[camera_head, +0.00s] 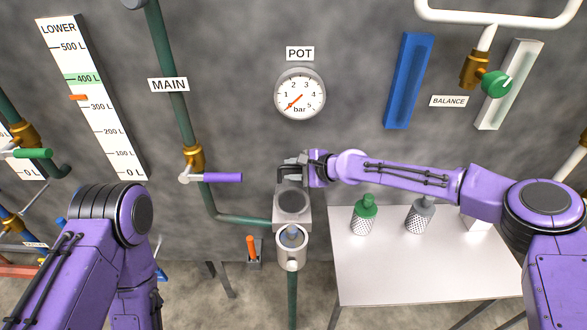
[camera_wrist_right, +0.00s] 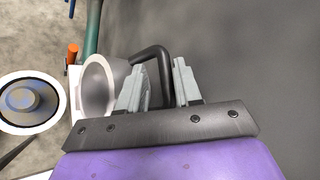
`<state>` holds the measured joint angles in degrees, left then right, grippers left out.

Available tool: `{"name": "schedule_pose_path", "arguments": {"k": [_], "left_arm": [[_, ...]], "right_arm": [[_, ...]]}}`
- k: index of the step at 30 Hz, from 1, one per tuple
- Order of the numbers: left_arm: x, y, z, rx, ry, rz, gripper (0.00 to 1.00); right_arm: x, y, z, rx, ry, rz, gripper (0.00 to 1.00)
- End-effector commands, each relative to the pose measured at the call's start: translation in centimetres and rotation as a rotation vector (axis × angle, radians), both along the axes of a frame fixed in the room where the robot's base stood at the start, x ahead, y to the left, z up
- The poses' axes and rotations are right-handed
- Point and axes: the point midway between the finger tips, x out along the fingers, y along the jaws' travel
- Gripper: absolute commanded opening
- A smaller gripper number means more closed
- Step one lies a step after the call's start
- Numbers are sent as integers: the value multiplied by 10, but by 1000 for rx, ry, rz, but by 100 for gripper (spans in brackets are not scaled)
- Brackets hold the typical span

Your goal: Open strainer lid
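The strainer pot (camera_head: 291,258) stands below the gauge, and its round mouth is uncovered, with a grey-blue part inside. Its lid (camera_head: 292,203) is swung up behind the mouth, towards the wall. The pot's open mouth (camera_wrist_right: 30,103) and the lid's round inner face (camera_wrist_right: 100,88) also show in the right wrist view. My right gripper (camera_head: 294,167) is at the dark lid handle (camera_wrist_right: 153,52). Its fingers (camera_wrist_right: 158,88) are apart, with the handle bar between them; firm contact is not clear. My left arm is at the left, its gripper out of view.
A white table (camera_head: 385,275) right of the pot holds a green-topped strainer (camera_head: 363,218) and a grey-topped one (camera_head: 420,217). An orange-handled pedal or lever (camera_head: 251,247) stands just left of the pot. The purple-handled MAIN valve (camera_head: 220,177) is up left.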

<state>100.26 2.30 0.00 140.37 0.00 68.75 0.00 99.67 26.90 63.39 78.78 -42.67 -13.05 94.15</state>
Motion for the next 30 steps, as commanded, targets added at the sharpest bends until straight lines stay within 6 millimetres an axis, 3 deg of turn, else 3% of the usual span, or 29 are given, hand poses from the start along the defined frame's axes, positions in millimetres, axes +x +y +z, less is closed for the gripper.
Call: {"name": "schedule_pose_path", "arguments": {"k": [11,22,30], "left_arm": [[0,0,-3,0,0,0,0],[0,0,-23,0,0,0,0],[0,0,-25,0,0,0,0]], "right_arm": [[-3,-6,5,1,-6,-1,38],[-44,-63,43,3,-5,-2,38],[-54,-75,52,1,-1,0,38]]}}
